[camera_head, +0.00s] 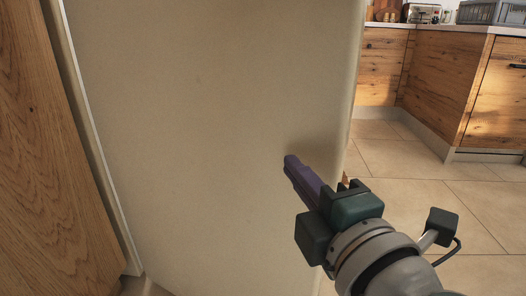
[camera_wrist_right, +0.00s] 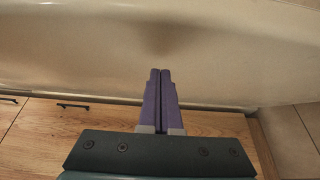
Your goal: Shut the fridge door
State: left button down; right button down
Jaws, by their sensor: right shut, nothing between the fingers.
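The fridge door (camera_head: 210,110) is a large cream panel that fills the middle of the head view. A narrow edge and pale seam run down its left side, next to a wooden panel. My right gripper (camera_head: 290,164) is shut and empty, with its purple fingers pointing at the door's surface near its right edge. In the right wrist view, the shut fingertips (camera_wrist_right: 160,74) are close to the cream door (camera_wrist_right: 80,50); I cannot tell whether they touch it. A soft shadow lies on the door by the tips. My left gripper is not in view.
A wooden panel (camera_head: 45,160) stands at the left of the door. Wooden cabinets (camera_head: 495,95) with a white counter stand at the back right, with a grey crate (camera_head: 490,12) on top. Tiled floor (camera_head: 430,195) at the right is clear.

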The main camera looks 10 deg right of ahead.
jog(key=shift+w+d, duration=0.85)
jog(key=shift+w, duration=0.1)
